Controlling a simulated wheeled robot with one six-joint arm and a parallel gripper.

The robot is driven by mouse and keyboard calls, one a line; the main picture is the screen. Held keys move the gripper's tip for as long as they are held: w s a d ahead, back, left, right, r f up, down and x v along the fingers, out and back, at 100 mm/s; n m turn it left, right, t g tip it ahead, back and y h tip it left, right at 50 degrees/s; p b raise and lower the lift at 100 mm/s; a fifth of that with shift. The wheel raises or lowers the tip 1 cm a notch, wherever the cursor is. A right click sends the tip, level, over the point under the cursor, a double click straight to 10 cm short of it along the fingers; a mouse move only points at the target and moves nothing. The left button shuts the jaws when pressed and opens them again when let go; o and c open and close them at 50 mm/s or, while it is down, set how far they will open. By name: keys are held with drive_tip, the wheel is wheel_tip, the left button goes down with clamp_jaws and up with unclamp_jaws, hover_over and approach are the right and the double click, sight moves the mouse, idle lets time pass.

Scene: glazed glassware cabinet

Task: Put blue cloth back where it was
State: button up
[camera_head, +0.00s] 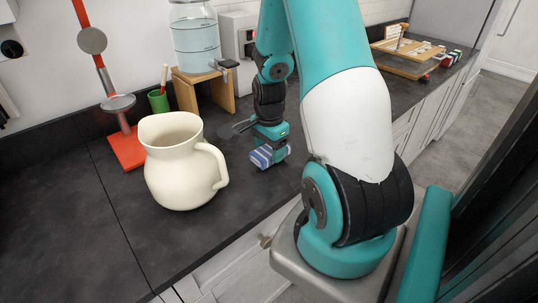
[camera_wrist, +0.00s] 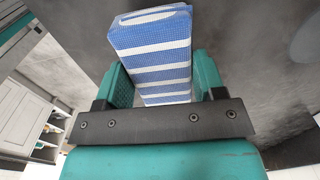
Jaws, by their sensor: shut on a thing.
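The blue cloth (camera_head: 264,157) is a folded bundle with blue and white stripes. In the head view it is at my gripper (camera_head: 270,147), low over the dark counter right of the cream pitcher. In the wrist view the cloth (camera_wrist: 155,50) stands out between the two teal fingers of my gripper (camera_wrist: 160,85), which is shut on it. I cannot tell whether the cloth touches the counter.
A cream pitcher (camera_head: 178,165) stands left of my gripper, handle towards it. Behind are a red-based stand (camera_head: 127,147), a green cup (camera_head: 158,101) and a water dispenser (camera_head: 195,45) on a wooden stand (camera_head: 187,95). A wooden rack (camera_head: 405,62) stands far right. The front left counter is clear.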

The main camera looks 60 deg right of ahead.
sight(269, 149)
drive_tip(key=shift+f, duration=1.2)
drive_tip(key=o, duration=0.9)
drive_tip(key=shift+c, duration=0.2)
wheel_tip(269, 149, up, 12)
drive_tip(key=shift+b, duration=0.45)
